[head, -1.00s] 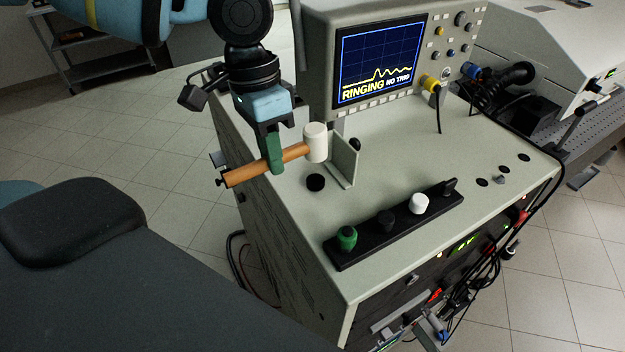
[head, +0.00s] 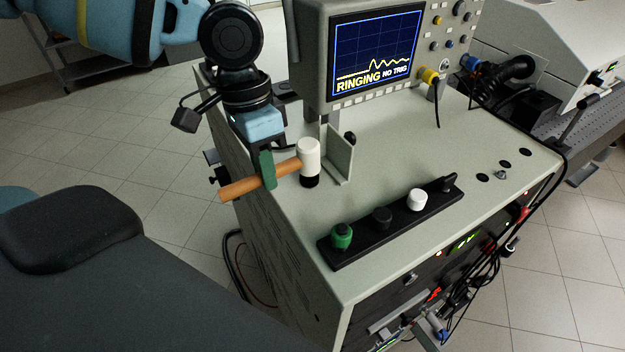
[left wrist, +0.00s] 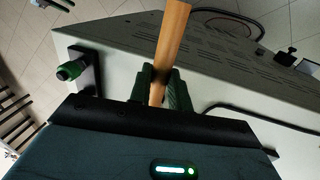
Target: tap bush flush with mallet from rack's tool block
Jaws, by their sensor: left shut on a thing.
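The mallet has a wooden handle (head: 240,188) and a white head (head: 309,154). My left gripper (head: 268,170) is shut on the handle, with its green fingers around it. In the left wrist view the handle (left wrist: 172,40) stands between the fingers (left wrist: 161,88). The black bush (head: 310,182) sits on the rack top directly below the mallet head. The head overlaps its upper part, and I cannot tell whether they touch. The tool block (head: 360,237) is a black strip near the rack's front edge, holding green, black and white pieces. My right gripper is out of view.
A light upright bracket (head: 341,156) stands just right of the mallet head. The oscilloscope (head: 312,62) is behind it, its screen reading "RINGING NO TRIG". A yellow connector with a cable (head: 430,76) hangs at its right. The rack top (head: 400,150) is clear in the middle.

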